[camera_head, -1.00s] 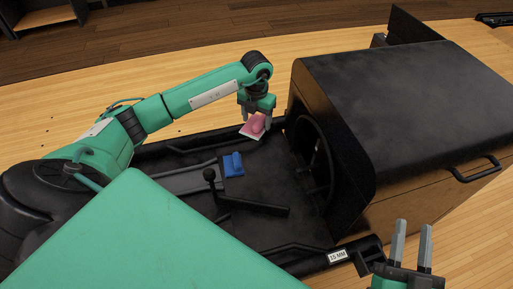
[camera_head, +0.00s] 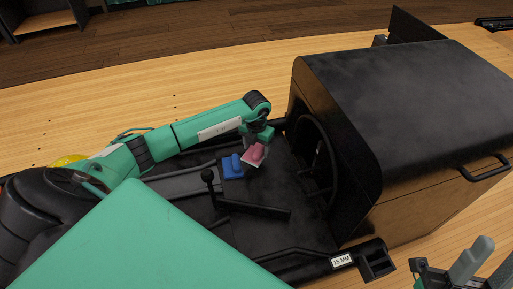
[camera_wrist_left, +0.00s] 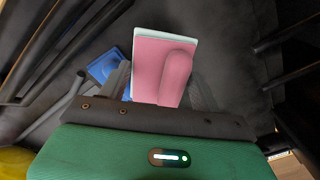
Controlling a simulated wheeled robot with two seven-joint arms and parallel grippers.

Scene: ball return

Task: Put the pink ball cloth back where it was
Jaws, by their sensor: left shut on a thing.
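The pink ball cloth (camera_head: 253,158) has a pink raised grip on a pink pad with a pale backing. My left gripper (camera_head: 257,146) is shut on it and holds it over the dark ball return bed, just right of the blue cloth. In the left wrist view the pink ball cloth (camera_wrist_left: 152,62) is held in front of the gripper, its pad tilted. The blue cloth (camera_head: 232,167) lies on the bed; it also shows partly hidden in the left wrist view (camera_wrist_left: 103,67). My right gripper (camera_head: 482,268) is at the lower right, empty, fingers apart, partly cut off.
The black ball return hood (camera_head: 400,100) stands at the right with a round opening facing the bed. A black lever with a knob (camera_head: 208,175) rises from the bed (camera_head: 275,205). Rails border the bed. A yellow ball (camera_head: 68,160) shows at the left behind my arm.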

